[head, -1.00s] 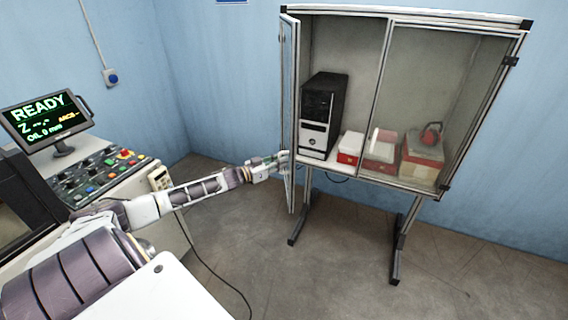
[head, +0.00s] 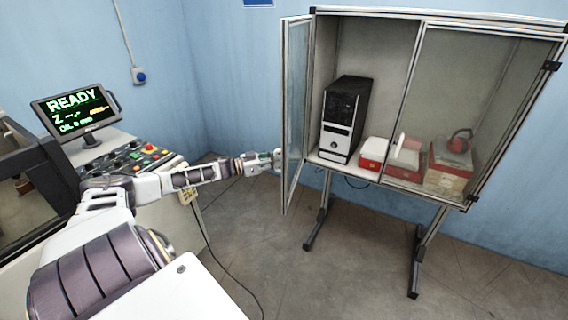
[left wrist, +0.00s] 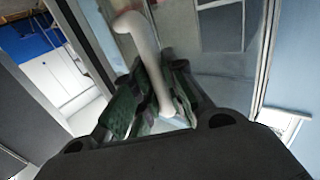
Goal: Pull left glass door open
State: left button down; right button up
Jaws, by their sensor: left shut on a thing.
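The left glass door (head: 295,90) of the cabinet stands swung open at the cabinet's left side, its metal-framed pane seen at a slant. My left gripper (head: 277,160) is at the door's outer side, about two thirds down. In the left wrist view, the green-padded fingers of my left gripper (left wrist: 155,95) are shut around a pale curved handle (left wrist: 143,45) on the door. The handle is too small to make out in the head view. The right glass door (head: 470,95) is closed. My right gripper is not in view.
Inside the cabinet stand a black and white computer tower (head: 343,115), red and white boxes (head: 374,152) and red earmuffs (head: 459,141). A control console (head: 135,160) with a monitor (head: 80,112) stands at left. The floor before the cabinet (head: 270,240) is clear except for a cable.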

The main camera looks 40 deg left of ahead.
pick_arm(q)
jog(key=s+a+b, duration=0.2)
jog(key=a+b, duration=0.1)
jog(key=a, duration=0.6)
jog(key=shift+s, duration=0.4)
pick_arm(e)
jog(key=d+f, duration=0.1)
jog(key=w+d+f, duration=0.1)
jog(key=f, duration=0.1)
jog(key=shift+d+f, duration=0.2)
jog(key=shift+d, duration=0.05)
pick_arm(q)
jog(key=shift+f, duration=0.1)
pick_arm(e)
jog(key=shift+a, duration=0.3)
pick_arm(q)
jog(key=c, duration=1.5)
grip_release()
jog(key=shift+a, duration=0.1)
jog(key=shift+o, duration=0.2)
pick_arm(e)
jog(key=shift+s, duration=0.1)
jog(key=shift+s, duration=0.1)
